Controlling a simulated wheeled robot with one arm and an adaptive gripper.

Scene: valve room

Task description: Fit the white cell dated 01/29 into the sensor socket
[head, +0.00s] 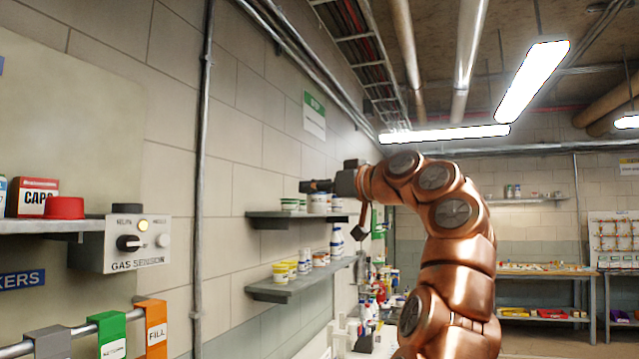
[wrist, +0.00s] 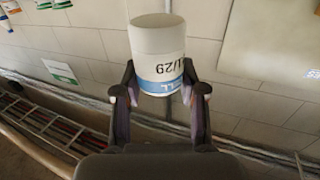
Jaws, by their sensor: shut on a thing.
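My gripper (wrist: 160,92) is shut on a white cylindrical cell (wrist: 158,42) with a blue band. Its printed marking ends in "29" in the wrist view, partly hidden by its turn. The cell stands between the fingertips and extends beyond them. In the head view my gripper (head: 312,186) is raised near the wall, in line with the upper shelf; the held cell cannot be clearly picked out there. The grey gas sensor box (head: 137,243) is on the left, with a knob, a lit lamp and a dark fitting on top. Whether that fitting is the socket I cannot tell.
An upper shelf (head: 283,219) and a lower shelf (head: 292,287) hold several small jars. A red cap (head: 64,207) and a labelled box (head: 34,198) stand on a ledge left of the sensor. Green and orange tags hang on a rail below. A vertical pipe (head: 203,150) runs up the wall.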

